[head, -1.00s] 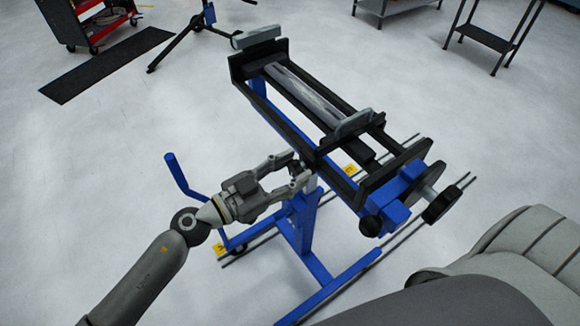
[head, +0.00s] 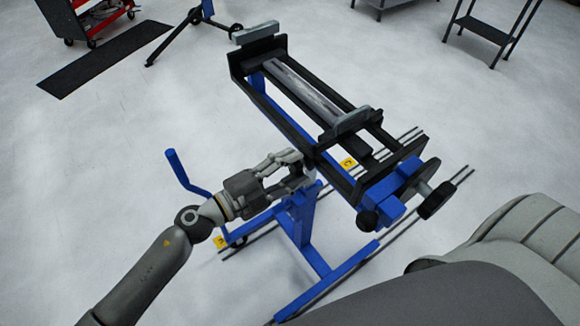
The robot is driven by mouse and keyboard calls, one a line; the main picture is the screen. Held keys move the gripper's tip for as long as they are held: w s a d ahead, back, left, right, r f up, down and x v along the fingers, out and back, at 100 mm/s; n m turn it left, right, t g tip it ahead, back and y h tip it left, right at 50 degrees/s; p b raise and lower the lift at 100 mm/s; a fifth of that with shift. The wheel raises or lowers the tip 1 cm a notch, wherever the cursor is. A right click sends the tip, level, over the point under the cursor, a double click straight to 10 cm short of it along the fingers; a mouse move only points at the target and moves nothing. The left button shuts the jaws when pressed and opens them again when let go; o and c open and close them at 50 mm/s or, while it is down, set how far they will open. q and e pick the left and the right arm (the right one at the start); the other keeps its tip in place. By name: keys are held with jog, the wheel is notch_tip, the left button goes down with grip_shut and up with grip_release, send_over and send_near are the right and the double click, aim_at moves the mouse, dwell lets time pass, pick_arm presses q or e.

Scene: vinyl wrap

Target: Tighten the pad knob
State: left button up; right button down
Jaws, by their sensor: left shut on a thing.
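The clamp stand has a black rectangular frame (head: 277,113) on a blue post and base. A grey pad (head: 352,122) sits across its rails near the front, and another pad (head: 254,32) is at the far end. My left gripper (head: 300,168) is at the left side of the frame, below the near pad. Its fingers are shut on a small knob at the frame's side, taken as the pad knob, which the fingers mostly hide. My right gripper is not in view.
A large black knob (head: 437,200) and a smaller one (head: 368,220) are at the blue front block (head: 392,195). A blue crank-like bar (head: 183,174) rises left of the stand. A black mat (head: 105,60), a red cart and dark tables stand farther back. Open floor lies left.

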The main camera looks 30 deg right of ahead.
pick_arm(q)
jog(key=m, duration=0.2)
jog(key=m+b, duration=0.1)
jog(key=m, duration=0.2)
jog(key=shift+f+m, duration=0.25)
jog(key=shift+m, duration=0.15)
jog(key=m+b, duration=0.3)
jog(key=m, duration=0.3)
jog(key=shift+f, duration=0.2)
jog(key=m+b, duration=0.2)
jog(key=m, duration=0.3)
jog(key=shift+w+f+m, duration=0.1)
jog(key=shift+m, duration=0.3)
jog(key=m+b, duration=0.2)
jog(key=m, duration=0.1)
jog(key=shift+w+m+b, duration=0.1)
jog(key=shift+m+b, duration=0.65)
jog(key=shift+m, duration=0.55)
jog(key=o, duration=1)
jog(key=shift+r, duration=0.2)
jog(key=shift+a, duration=0.1)
